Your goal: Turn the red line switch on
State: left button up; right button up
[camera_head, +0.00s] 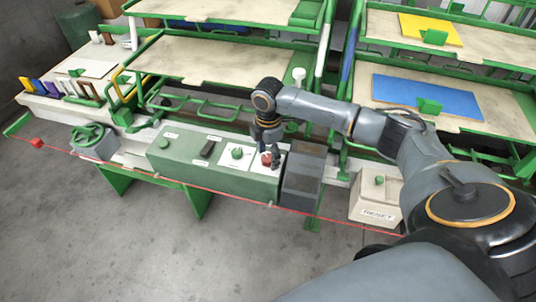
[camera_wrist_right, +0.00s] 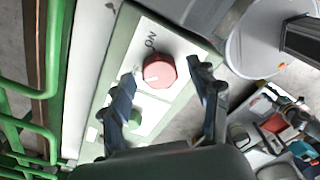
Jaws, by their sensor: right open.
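The red line switch (camera_head: 266,160) is a round red knob on a white plate at the right end of the green control box (camera_head: 215,178). In the right wrist view the red knob (camera_wrist_right: 159,72) shows with a small white mark on its face and the letters "ON" beside it. My right gripper (camera_head: 269,147) is just above the knob, pointing down. In the wrist view its two fingers (camera_wrist_right: 163,95) are spread, one on each side of the knob, with visible gaps. My left gripper is not in view.
A green knob (camera_head: 237,153) and a dark switch (camera_head: 207,149) sit left on the same box. A dark grey box (camera_head: 302,180) adjoins at the right. A "RESET" box (camera_head: 376,197) stands further right. A red cord (camera_head: 225,196) runs along the front.

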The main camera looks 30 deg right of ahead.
jog(key=shift+f, duration=0.35)
jog(key=c, duration=1.2)
jog(key=shift+o, duration=0.2)
jog(key=shift+r+m+p, duration=0.2)
jog(key=shift+m+p, duration=0.2)
jog(key=shift+p, duration=0.5)
jog(key=m+p, duration=0.7)
jog(key=p, duration=0.2)
jog(key=shift+r+m, duration=0.1)
jog(key=shift+m, duration=0.2)
jog(key=m+p, duration=0.4)
jog(key=shift+a+m, duration=0.1)
jog(key=shift+m, duration=0.2)
jog(key=m+p, duration=0.2)
jog(key=m, duration=0.1)
jog(key=shift+f+m+p, duration=0.2)
jog(key=shift+m+p, duration=0.25)
jog(key=shift+m, duration=0.65)
